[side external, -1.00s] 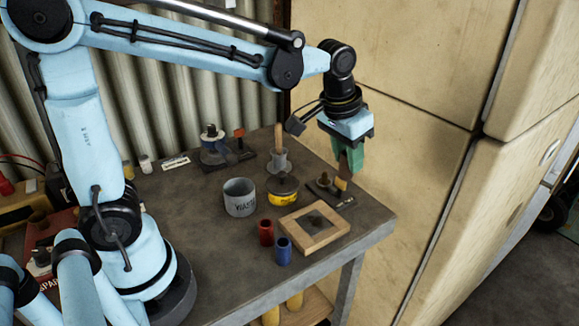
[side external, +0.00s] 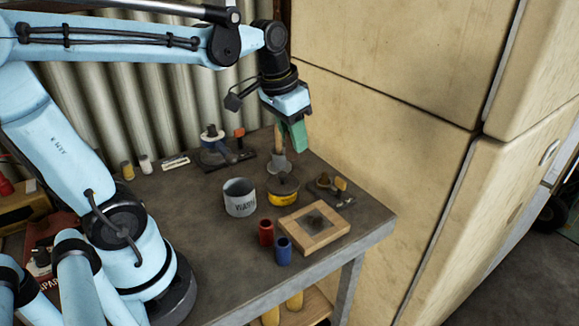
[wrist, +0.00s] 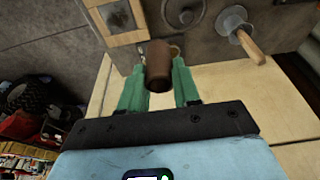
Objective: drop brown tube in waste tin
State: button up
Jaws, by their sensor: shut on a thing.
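In the side view the tube is mostly hidden by the fingers. The waste tin (side external: 240,205) is a grey, open-topped can with dark lettering, standing upright mid-bench. It is to the left of my gripper and lower. The wrist view does not show it.
A yellow tin with a dark lid (side external: 283,196) stands right beside the waste tin. A red tube (side external: 266,232), a blue tube (side external: 283,251) and a wooden frame (side external: 333,232) are in front. A grey holder (side external: 279,165) stands behind. Cardboard-coloured panels (side external: 390,70) rise at right.

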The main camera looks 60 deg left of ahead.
jog(key=s+a, duration=0.6)
jog(key=s, duration=0.3)
jog(key=shift+s+d+f, duration=0.1)
jog(key=shift+s+f, duration=0.05)
jog(key=shift+f, duration=1.25)
jog(key=shift+s+d+f, duration=0.1)
jog(key=shift+f, duration=1.25)
jog(key=o, duration=1.1)
jog(key=shift+v, duration=6.1)
